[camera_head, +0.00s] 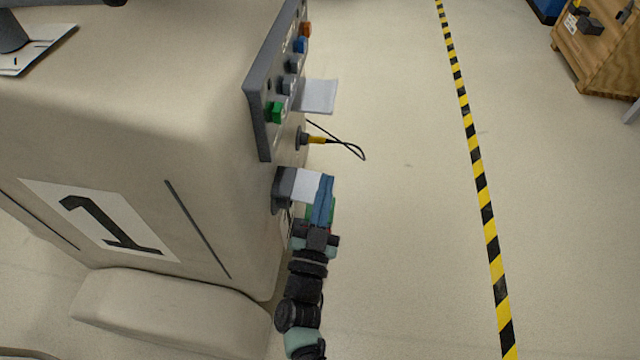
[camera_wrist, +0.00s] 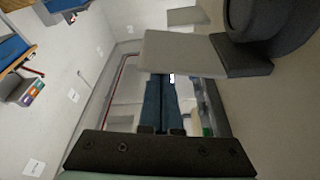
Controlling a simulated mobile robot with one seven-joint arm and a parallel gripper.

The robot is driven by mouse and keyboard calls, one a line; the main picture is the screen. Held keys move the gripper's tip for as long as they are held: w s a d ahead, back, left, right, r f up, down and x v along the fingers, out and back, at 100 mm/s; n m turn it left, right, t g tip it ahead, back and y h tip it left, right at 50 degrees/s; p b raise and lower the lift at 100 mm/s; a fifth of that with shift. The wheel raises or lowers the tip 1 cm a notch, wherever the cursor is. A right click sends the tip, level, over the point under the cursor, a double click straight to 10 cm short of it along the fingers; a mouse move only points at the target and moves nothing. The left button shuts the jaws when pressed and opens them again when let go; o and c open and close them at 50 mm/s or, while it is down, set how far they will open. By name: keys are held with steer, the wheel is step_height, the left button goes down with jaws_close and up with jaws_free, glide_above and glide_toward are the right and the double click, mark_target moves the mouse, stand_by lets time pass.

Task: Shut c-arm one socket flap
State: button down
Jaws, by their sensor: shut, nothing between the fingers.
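The c-arm one cart (camera_head: 215,140) is a beige covered body with a black "1" on a white label. A pale grey flap (camera_head: 306,185) stands out from a dark grey socket housing (camera_head: 283,188) low on its right side, so it is open. In the wrist view the flap (camera_wrist: 185,54) is a broad pale plate joined to a dark block (camera_wrist: 243,56). My gripper (camera_head: 326,182) has blue fingers, shut and empty, at the flap's outer end. The fingertips also show in the wrist view (camera_wrist: 161,78), at the flap's edge; I cannot tell whether they touch.
A second pale flap (camera_head: 318,96) sticks out higher up beside the button panel (camera_head: 277,80). A yellow plug (camera_head: 317,140) with a looping black cable sits between the flaps. Open floor lies to the right, up to a yellow-black strip (camera_head: 476,150). A wooden crate (camera_head: 597,50) stands far right.

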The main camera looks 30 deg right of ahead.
steer(key=f+m, duration=0.1)
steer(key=m, duration=0.1)
steer(key=f+m+g+h, duration=0.1)
steer(key=shift+m+b, duration=0.35)
steer(key=shift+m, duration=0.05)
steer(key=m, duration=0.1)
steer(key=f+m+g, duration=0.1)
steer(key=m, duration=0.1)
steer(key=shift+f+b, duration=0.3)
steer(key=shift+b, duration=0.1)
steer(key=shift+w+a+f+b, duration=0.15)
steer(key=shift+a+f+b, duration=0.2)
steer(key=shift+f, duration=0.4)
steer(key=shift+w+a+f+b, duration=0.15)
steer(key=shift+f+b, duration=0.25)
steer(key=shift+f, duration=0.3)
steer(key=shift+w+a+f, duration=0.1)
steer(key=shift+f, duration=0.05)
